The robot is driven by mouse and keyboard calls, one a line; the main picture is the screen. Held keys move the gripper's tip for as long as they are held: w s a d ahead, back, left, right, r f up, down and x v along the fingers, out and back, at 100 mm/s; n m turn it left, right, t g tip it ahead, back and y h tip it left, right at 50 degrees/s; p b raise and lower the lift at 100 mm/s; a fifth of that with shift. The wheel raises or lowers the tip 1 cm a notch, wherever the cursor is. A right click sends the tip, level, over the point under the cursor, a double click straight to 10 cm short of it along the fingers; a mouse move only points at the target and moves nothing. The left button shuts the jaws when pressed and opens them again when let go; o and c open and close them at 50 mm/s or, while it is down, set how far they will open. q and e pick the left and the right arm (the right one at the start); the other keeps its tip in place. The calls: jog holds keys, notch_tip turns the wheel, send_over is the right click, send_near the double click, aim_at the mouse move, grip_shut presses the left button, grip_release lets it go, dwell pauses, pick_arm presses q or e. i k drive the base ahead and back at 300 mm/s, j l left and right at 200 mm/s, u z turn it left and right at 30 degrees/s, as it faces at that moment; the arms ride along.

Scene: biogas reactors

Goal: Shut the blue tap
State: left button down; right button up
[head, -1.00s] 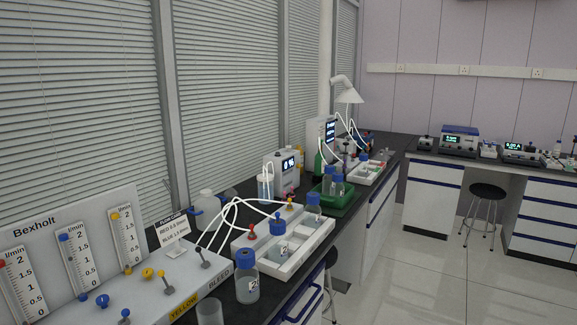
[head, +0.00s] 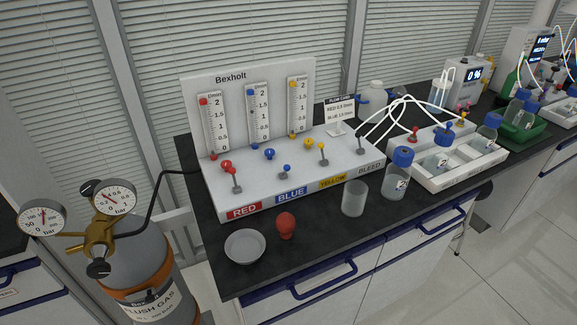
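The white Bexholt gas panel (head: 232,196) stands on the dark bench with three upright flow tubes. Above its BLUE label (head: 291,194) is a small tap with a blue-tipped lever (head: 286,169). A round blue knob (head: 270,154) sits behind it, below the blue flow tube (head: 259,118). A float shows near the top of that tube. The lever's exact angle is too small to tell. A red-tipped tap (head: 235,181) is to the left and a yellow-tipped tap (head: 323,155) to the right. Neither gripper is in view.
A shallow grey dish (head: 245,246), a red bulb (head: 287,226), a clear beaker (head: 354,198) and a blue-capped bottle (head: 397,175) stand along the bench front. A flush gas cylinder (head: 150,262) with gauges stands left. White tubes cross to a bottle tray (head: 462,172) at right.

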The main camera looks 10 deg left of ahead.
aim_at(287, 167)
jog(key=k+j+z, duration=0.1)
jog(key=z, duration=0.25)
jog(key=k+z, duration=0.25)
jog(key=z, duration=0.15)
jog(key=k+z, duration=0.15)
jog(key=z, duration=0.2)
